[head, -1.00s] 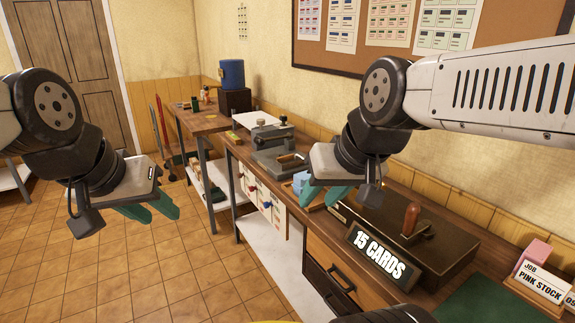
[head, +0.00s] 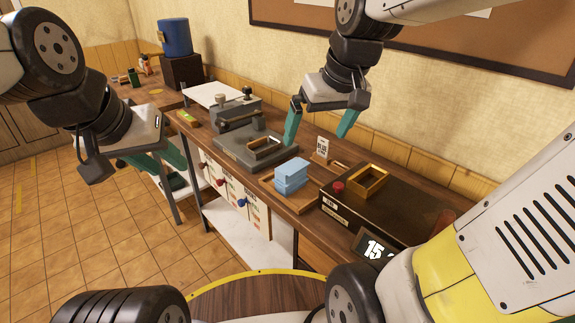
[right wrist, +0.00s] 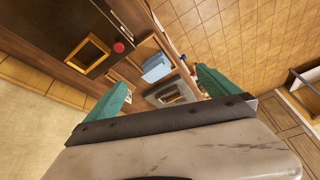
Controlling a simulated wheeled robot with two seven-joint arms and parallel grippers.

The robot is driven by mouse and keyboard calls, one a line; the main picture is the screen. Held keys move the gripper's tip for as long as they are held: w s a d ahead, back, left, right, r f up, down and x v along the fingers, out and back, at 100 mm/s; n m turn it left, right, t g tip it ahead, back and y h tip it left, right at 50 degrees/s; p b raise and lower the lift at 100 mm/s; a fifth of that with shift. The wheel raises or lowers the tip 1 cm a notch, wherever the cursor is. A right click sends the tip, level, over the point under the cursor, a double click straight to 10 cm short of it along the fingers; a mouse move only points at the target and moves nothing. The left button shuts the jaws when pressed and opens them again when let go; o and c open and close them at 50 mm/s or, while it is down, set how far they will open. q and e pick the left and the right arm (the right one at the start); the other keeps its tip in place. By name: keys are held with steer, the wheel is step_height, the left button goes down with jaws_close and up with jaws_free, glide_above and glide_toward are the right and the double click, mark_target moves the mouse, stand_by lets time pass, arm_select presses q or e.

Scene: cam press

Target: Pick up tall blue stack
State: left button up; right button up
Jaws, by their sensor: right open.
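The tall blue stack (head: 290,178) is a block of light-blue cards on a small wooden tray (head: 268,186) on the workbench. It also shows in the right wrist view (right wrist: 156,68), between the finger directions and well beyond them. My right gripper (head: 319,130) is open and empty, pointing down, above and behind the stack in the head view, with its green fingers wide apart. My left gripper (head: 168,163) is off to the left, over the floor in front of the bench, with its green fingers apart and nothing seen between them.
A grey press (head: 255,143) stands left of the stack. A dark box (head: 345,201) with a red button and a wooden frame on top is close on its right. A small sign (head: 322,149) stands behind. The wall with a pinboard is at the back.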

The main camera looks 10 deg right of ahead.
steer(key=w+f+n+g, duration=0.2)
steer(key=w+f, duration=0.2)
steer(key=w, duration=0.5)
steer(key=n+g+h, duration=0.2)
glide_above(291, 166)
steer(key=f, duration=0.8)
steer(key=shift+w+d+f, duration=0.15)
steer(key=shift+d+f, duration=0.05)
steer(key=shift+f, duration=0.15)
steer(key=f, duration=0.7)
steer(key=shift+a+f, duration=0.2)
steer(key=shift+f, duration=0.2)
steer(key=shift+c, duration=0.2)
steer(key=c, duration=1.5)
steer(key=shift+r, duration=0.1)
steer(key=shift+c, duration=0.2)
